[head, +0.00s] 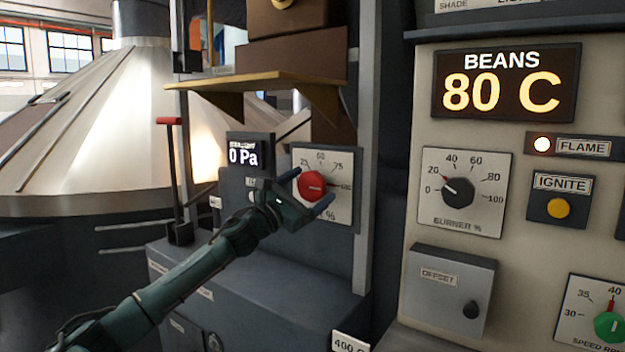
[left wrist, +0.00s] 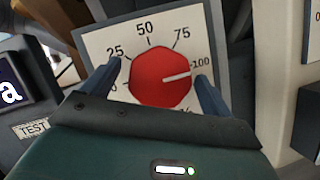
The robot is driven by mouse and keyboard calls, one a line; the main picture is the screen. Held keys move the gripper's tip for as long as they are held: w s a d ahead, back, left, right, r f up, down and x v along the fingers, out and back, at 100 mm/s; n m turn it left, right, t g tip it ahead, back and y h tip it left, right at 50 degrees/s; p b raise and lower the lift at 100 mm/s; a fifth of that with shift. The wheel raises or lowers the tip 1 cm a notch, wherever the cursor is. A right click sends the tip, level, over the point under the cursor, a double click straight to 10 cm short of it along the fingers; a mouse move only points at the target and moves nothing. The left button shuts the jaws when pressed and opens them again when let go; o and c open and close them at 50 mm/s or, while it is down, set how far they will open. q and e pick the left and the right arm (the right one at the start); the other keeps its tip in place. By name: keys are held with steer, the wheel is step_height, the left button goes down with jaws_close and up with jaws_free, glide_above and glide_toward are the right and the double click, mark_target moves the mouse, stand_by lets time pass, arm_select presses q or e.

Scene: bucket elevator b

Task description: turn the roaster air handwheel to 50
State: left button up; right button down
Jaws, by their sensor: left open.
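The red air handwheel (head: 312,185) sits on a white dial plate (head: 341,207) marked up to 100, left of centre in the head view. In the left wrist view the red wheel (left wrist: 150,88) shows its white pointer line aimed right, close to the 100 mark. The 50 mark (left wrist: 145,29) is at the top of the plate. My left gripper (head: 307,191) is open, with one finger on each side of the wheel. Whether the fingers touch it I cannot tell. The gripper body hides the plate's lower part. My right gripper is not in view.
A display reading 0 Pa (head: 245,153) is left of the dial. A wooden shelf (head: 255,80) juts out above it. A lever with a red handle (head: 170,150) stands further left. The burner panel (head: 462,192) is at the right, beyond a metal post (head: 366,150).

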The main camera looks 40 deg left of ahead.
arm_select(q)
steer(key=shift+w+d+r, duration=0.15)
steer(key=shift+w+r, duration=0.1)
steer(key=shift+w, duration=0.4)
steer(key=shift+c, duration=0.6)
steer(key=c, duration=0.9)
steer(key=shift+o, duration=0.2)
